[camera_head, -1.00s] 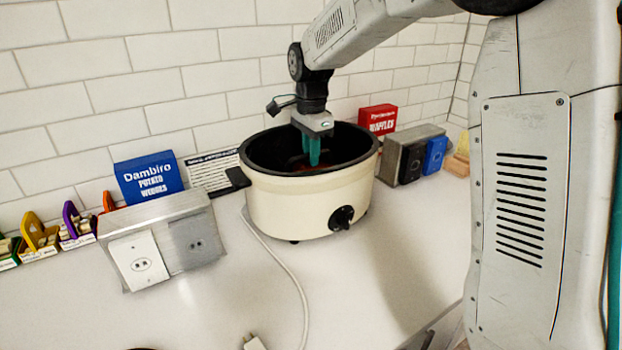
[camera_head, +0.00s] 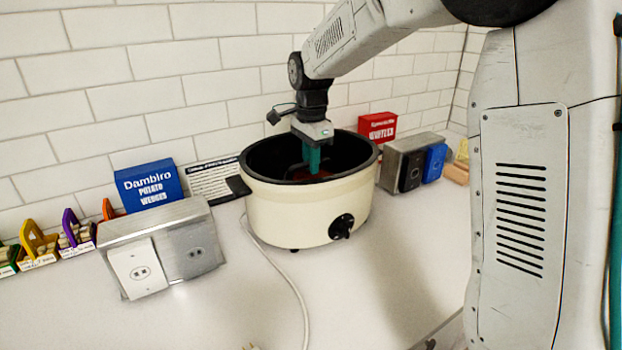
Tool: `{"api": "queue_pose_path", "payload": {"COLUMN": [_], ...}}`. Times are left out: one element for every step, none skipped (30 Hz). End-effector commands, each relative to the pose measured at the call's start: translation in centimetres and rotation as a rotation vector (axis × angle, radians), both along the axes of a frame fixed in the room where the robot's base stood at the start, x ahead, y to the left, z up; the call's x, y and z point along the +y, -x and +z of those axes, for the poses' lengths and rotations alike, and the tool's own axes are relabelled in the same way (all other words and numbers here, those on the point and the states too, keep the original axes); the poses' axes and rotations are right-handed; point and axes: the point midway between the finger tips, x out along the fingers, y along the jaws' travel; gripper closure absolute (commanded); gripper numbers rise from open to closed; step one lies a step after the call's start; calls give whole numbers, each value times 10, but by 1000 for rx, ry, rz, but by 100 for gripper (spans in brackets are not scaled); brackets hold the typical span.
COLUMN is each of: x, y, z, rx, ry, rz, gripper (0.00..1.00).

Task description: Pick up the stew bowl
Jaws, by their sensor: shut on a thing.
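A cream cooker pot (camera_head: 290,215) with a black inside and a black knob stands on the white counter. My gripper (camera_head: 311,168) points down into it, with its teal fingers below the pot's rim. The fingers are shut at a dark, bowl-like thing with reddish contents, which I take for the stew bowl (camera_head: 325,175). It sits low inside the pot, and its lower part is hidden by the pot's near wall. I cannot tell whether it touches the pot's floor.
A grey outlet box (camera_head: 160,245) and a blue potato wedges box (camera_head: 148,187) stand on the left. A red waffles box (camera_head: 377,126) and another outlet box (camera_head: 411,160) stand on the right. A white cord (camera_head: 285,278) crosses the counter. The tiled wall is close behind.

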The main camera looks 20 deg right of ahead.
Motion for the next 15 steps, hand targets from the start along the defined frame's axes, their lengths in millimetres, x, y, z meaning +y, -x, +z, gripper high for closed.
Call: {"api": "queue_pose_path", "payload": {"x": [0,0,0,0,0,0,0,0,0,0,0,0,0,0,0], "y": [0,0,0,-1,-1,-1,-1,-1,-1,-1,-1,-1,-1,-1,-1], "z": [2,3,5,8,12,18,23,29,37,44,50,58,64,70,77], "rx": [-2,-2,-3,-4,-4,-4,-5,-5,-5,-6,-6,-6,-5,-5,-4], "ry": [0,0,-1,0,0,0,0,0,0,0,0,0,0,0,0], "rz": [0,0,0,0,0,0,0,0,0,0,0,0,0,0,0], "gripper": [100,100,100,100,100,100,100,100,100,100,100,100,100,100,100]}}
